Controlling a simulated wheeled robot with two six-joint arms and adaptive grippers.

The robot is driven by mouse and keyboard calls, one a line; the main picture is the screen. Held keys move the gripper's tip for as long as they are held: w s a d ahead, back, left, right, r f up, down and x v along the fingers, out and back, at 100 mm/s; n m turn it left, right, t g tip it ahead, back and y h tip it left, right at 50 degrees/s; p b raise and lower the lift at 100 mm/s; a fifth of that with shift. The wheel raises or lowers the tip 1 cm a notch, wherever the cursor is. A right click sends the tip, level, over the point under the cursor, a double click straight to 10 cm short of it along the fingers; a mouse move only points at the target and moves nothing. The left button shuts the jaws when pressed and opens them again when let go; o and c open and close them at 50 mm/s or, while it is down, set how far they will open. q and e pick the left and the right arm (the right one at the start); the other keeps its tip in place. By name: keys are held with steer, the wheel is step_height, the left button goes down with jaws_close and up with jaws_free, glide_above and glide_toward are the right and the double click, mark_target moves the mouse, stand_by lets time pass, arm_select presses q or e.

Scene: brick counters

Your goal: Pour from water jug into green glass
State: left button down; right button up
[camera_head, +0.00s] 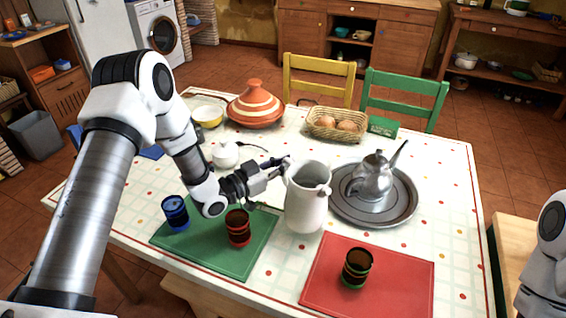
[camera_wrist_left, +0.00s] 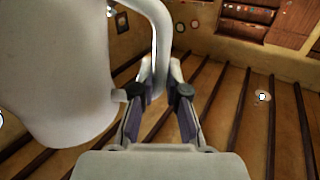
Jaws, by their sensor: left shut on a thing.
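The white water jug (camera_head: 307,200) is upright near the middle of the table, left of the round metal tray. My left gripper (camera_head: 284,170) is shut on its handle from the left. In the left wrist view the fingers (camera_wrist_left: 163,92) close around the handle, and the jug body (camera_wrist_left: 55,70) fills the left side. I cannot tell whether the jug's base touches the table. The green glass (camera_head: 352,284), dark inside with a green base, stands upright on the red mat (camera_head: 405,285), front right of the jug. My right gripper is out of view; only part of that arm shows.
A red glass (camera_head: 238,232) and a blue glass (camera_head: 176,214) stand on the green mat (camera_head: 200,253). A silver teapot (camera_head: 372,180) sits on the metal tray (camera_head: 405,205). A striped tagine (camera_head: 256,106), a white sugar bowl (camera_head: 226,155) and a bread basket (camera_head: 325,130) stand behind.

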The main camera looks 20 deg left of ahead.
mark_target(315, 181)
arm_select(q)
steer(key=d+r+m, duration=0.1)
steer(key=s+d+r+m+p, duration=0.1)
steer(key=r+m, duration=0.1)
steer(key=s+d+r+m+p, duration=0.1)
steer(key=shift+s+d+r+m, duration=0.1)
steer(key=shift+d+r+m, duration=0.1)
steer(key=shift+m, duration=0.1)
steer(key=shift+s+d, duration=0.2)
steer(key=shift+d, duration=0.1)
steer(key=shift+s+d+r+m, duration=0.15)
steer(key=shift+s+d+m, duration=0.3)
steer(key=shift+d, duration=0.25)
steer(key=shift+s+d+r+m, duration=0.1)
steer(key=shift+s+d+m, duration=0.4)
steer(key=shift+d, duration=0.2)
steer(key=shift+s+d+r+m, duration=0.15)
steer(key=shift+s+d+m, duration=0.3)
steer(key=shift+d, duration=0.25)
steer(key=shift+w, duration=0.1)
steer(key=shift+d, duration=0.1)
